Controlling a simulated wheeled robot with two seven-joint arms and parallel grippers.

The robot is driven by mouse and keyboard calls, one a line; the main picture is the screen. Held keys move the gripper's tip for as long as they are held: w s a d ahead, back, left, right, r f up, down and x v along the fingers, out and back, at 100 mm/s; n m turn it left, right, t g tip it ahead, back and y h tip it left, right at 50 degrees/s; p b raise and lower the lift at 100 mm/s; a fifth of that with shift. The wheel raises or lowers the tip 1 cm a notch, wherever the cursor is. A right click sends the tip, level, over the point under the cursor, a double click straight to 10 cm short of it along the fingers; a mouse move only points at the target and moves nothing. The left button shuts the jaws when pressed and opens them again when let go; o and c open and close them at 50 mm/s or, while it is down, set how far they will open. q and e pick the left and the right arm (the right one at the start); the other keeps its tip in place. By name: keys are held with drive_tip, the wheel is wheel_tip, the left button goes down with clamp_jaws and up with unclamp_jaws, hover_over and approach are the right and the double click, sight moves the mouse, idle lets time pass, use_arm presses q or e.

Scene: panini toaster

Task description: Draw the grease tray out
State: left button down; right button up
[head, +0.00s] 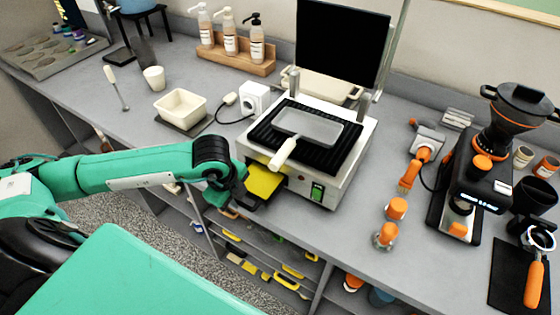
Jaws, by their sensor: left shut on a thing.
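The panini toaster (337,180) stands on the counter with its dark upper plate (342,42) raised. A grey pan-like piece with a cream handle (284,152) lies on its black ribbed lower plate. The grease tray (263,181), yellow inside with a dark edge, sticks out from the toaster's front left, over the counter's front edge. My left gripper (238,200) is at the tray's outer front end, shut on it; the wrist hides most of the fingers. My right gripper is not in view.
A green switch (317,191) is on the toaster's front right. A cream bowl (181,106) and a white cup (154,78) stand to the left. A coffee grinder (480,170) and orange-topped tools stand to the right. Open shelves lie below the counter.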

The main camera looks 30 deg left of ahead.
use_arm(q)
drive_tip(key=c, duration=1.4)
unclamp_jaws()
drive_tip(key=shift+o, duration=0.2)
drive_tip(key=r, duration=0.3)
drive_tip(key=shift+s+p, duration=0.35)
drive_tip(key=shift+p, duration=0.05)
wheel_tip(320, 180, up, 14)
drive_tip(key=s+b, duration=0.2)
drive_tip(key=shift+s+f, duration=0.2)
drive_tip(key=shift+s, duration=0.1)
